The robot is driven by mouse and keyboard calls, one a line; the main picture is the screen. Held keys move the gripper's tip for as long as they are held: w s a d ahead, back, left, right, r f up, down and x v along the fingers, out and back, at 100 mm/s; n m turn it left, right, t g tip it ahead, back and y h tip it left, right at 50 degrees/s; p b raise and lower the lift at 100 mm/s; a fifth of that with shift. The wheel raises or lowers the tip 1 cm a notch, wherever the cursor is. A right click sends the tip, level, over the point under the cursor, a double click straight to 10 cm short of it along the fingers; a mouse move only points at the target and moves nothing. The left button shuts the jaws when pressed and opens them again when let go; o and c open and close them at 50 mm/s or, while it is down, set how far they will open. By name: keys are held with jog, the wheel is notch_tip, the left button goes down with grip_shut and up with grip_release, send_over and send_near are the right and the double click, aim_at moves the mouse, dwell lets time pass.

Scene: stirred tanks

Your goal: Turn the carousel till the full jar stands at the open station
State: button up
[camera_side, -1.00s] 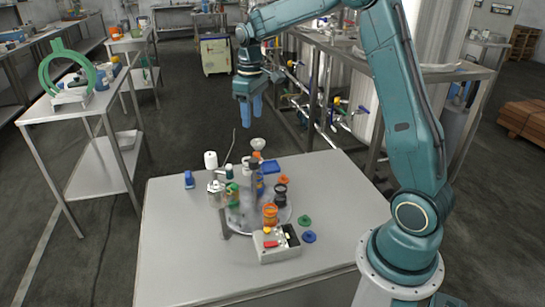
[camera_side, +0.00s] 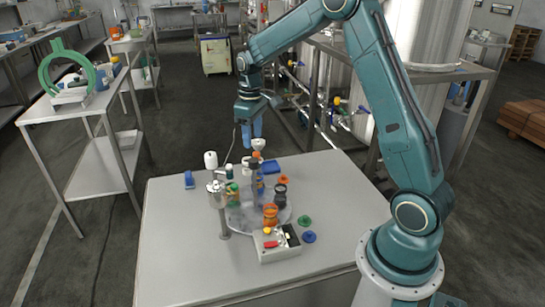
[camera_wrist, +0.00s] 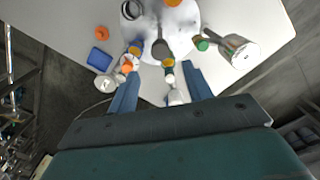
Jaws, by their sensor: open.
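The carousel (camera_side: 246,224) is a pale round disc on the table, with a grey centre post (camera_side: 255,178). I cannot tell which jar is full, nor clearly pick out the open station. My gripper (camera_side: 251,132) is open and empty, pointing down above the table's back edge behind the carousel. In the wrist view, the disc (camera_wrist: 185,28) and post (camera_wrist: 160,49) lie ahead of my open fingers (camera_wrist: 162,90).
A metal canister (camera_side: 216,191) stands left of the carousel. A control box (camera_side: 277,246) is in front. Green (camera_side: 304,220) and blue (camera_side: 309,237) lids lie to the right. The table's front left is clear.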

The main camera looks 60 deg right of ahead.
aim_at(254, 160)
jog(key=shift+f, duration=3.95)
grip_shut()
